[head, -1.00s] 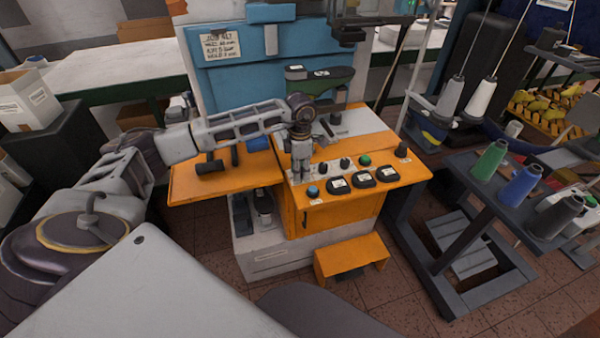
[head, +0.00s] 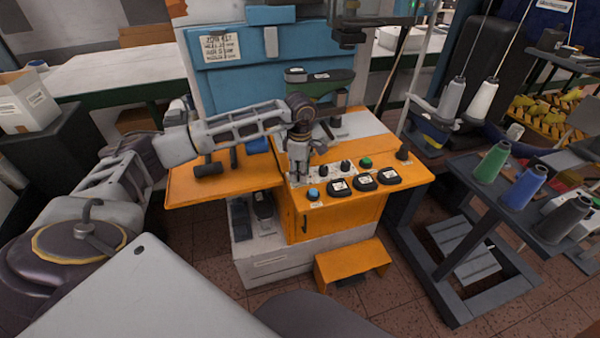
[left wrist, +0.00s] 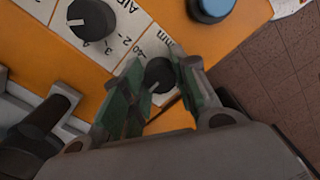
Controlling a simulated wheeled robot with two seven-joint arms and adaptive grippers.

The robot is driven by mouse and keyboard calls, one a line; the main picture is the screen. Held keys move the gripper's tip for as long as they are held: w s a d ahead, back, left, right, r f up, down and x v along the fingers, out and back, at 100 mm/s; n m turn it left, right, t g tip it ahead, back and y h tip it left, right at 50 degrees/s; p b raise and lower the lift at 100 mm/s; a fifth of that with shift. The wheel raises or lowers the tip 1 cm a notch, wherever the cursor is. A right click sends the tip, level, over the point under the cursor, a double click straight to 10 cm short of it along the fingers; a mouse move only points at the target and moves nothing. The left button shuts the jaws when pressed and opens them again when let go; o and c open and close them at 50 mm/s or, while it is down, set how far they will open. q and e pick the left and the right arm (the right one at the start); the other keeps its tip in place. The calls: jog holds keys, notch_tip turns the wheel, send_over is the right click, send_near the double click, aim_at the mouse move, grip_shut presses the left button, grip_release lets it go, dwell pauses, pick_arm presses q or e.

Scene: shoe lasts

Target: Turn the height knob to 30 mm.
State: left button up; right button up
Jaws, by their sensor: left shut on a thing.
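My left gripper (head: 299,178) points down at the left part of the orange machine's control panel. In the left wrist view, its green-padded fingers (left wrist: 155,85) are shut around a small black knob (left wrist: 159,73), one on each side. The knob has a white pointer mark on its lower-left edge. Beside it is a white scale label (left wrist: 135,45) with "mm" and "40" readable; the fingers hide part of the scale, so I cannot tell the exact setting. In the head view the gripper hides this knob. My right gripper is not in view.
A blue button (head: 312,194) sits close to the gripper; it also shows in the left wrist view (left wrist: 211,6). Another black knob (left wrist: 92,19) has an "AIR" label. Dark gauges (head: 339,187) and a green button (head: 366,162) lie to the right. A thread-cone stand (head: 490,200) is farther right.

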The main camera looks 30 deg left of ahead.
pick_arm(q)
jog(key=shift+w+r, duration=0.1)
jog(key=o, duration=0.9)
jog(key=shift+o, duration=0.6)
jog(key=shift+r, duration=0.75)
notch_tip(320, 180, up, 10)
jog(key=shift+r, duration=0.2)
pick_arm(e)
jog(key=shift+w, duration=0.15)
